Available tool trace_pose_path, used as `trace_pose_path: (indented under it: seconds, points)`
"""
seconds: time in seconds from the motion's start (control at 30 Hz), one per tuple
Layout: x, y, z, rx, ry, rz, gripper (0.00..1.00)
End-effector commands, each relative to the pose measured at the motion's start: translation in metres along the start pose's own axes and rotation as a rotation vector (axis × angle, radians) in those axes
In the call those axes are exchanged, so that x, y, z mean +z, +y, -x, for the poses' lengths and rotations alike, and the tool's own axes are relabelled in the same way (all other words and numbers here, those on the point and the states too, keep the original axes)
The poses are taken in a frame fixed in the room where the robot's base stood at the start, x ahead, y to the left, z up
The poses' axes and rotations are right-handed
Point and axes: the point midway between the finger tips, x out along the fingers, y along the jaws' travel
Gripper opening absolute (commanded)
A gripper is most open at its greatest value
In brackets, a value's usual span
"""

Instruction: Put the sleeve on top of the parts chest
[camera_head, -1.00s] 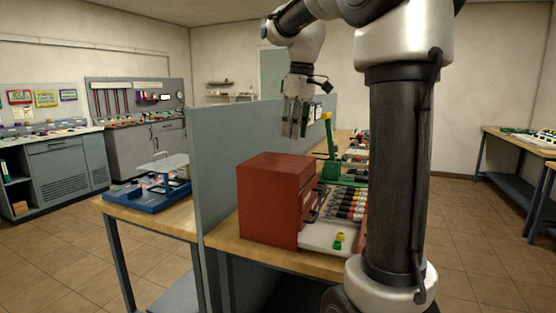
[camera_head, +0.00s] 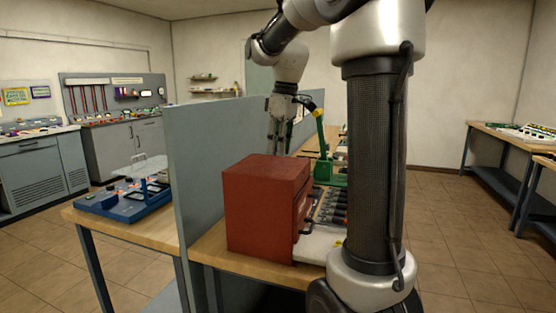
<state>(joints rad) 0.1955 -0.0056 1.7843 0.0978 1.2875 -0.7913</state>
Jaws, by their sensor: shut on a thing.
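The parts chest (camera_head: 262,210) is a dark red box on the wooden bench, right against the grey divider panel. Its top is bare, and its drawer side faces right. My gripper (camera_head: 279,146) points down just beyond the chest's far edge. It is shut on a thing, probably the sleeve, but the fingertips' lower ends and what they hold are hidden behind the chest. I cannot make out the sleeve anywhere.
The grey divider (camera_head: 205,165) stands left of the chest. Right of the chest are a green stand (camera_head: 322,160) and a row of dark cylinders (camera_head: 332,210), partly behind my arm.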

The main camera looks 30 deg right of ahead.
Motion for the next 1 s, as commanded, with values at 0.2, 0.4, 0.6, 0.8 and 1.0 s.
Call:
trace_pose_path:
  seconds: [0.2, 0.4, 0.6, 0.8, 1.0]
  points:
    - [0.003, 0.0, -0.025, -0.002, -0.002, -0.001, 0.15]
    - [0.005, 0.001, -0.039, 0.001, 0.001, -0.001, 0.15]
    - [0.005, 0.001, -0.04, 0.0, 0.001, -0.001, 0.15]
    - [0.005, 0.001, -0.042, 0.0, 0.0, -0.001, 0.44]
    - [0.005, 0.001, -0.042, 0.001, 0.001, -0.001, 0.44]
